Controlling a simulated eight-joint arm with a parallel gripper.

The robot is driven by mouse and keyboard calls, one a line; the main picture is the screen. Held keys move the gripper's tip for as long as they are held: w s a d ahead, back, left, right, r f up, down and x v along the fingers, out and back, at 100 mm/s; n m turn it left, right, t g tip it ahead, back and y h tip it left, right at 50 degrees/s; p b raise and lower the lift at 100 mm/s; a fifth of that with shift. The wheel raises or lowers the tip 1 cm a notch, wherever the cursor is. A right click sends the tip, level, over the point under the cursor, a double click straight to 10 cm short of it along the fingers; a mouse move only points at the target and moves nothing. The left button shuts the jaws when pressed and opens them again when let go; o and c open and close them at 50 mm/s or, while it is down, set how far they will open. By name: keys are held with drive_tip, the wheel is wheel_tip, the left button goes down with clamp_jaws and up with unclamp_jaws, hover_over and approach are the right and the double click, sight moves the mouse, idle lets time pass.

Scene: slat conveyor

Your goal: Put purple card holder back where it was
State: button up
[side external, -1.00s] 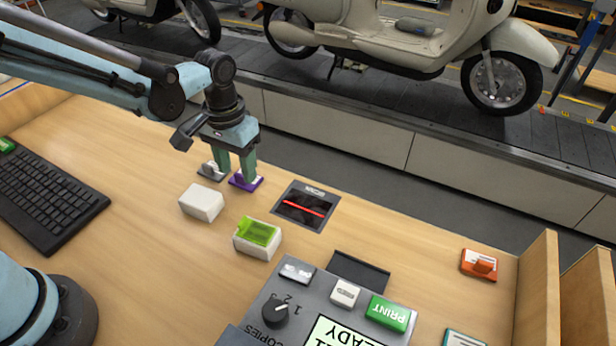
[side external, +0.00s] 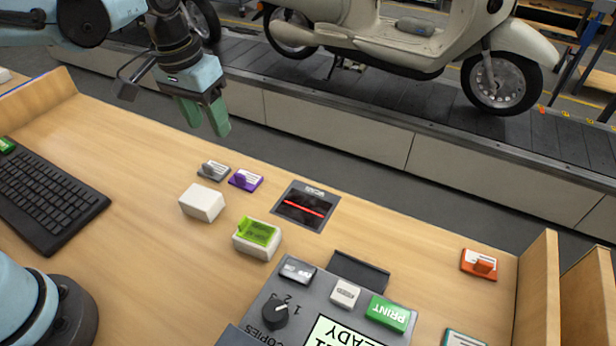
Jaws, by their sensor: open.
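The purple card holder (side external: 246,180) lies on the wooden desk near its far edge. It holds a white card and sits just right of a grey card holder (side external: 213,171), with a small gap between them. My gripper (side external: 205,117) is raised above the far edge of the desk, up and to the left of the purple card holder. Its two green fingers are apart, with nothing between them.
A white block (side external: 202,202), a box with a green card (side external: 257,239), and a scanner (side external: 306,206) stand near the purple card holder. A printer panel (side external: 325,318) is in front. An orange card holder (side external: 479,264) lies at right. The conveyor carries scooters behind.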

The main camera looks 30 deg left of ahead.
drive_tip(key=s+a+t, duration=0.5)
drive_tip(key=s+a, duration=0.1)
drive_tip(key=s, duration=0.1)
drive_tip(key=shift+s+a+f+t, duration=0.25)
drive_tip(key=shift+s+f+t, duration=0.05)
drive_tip(key=shift+f, duration=0.1)
idle(0.5)
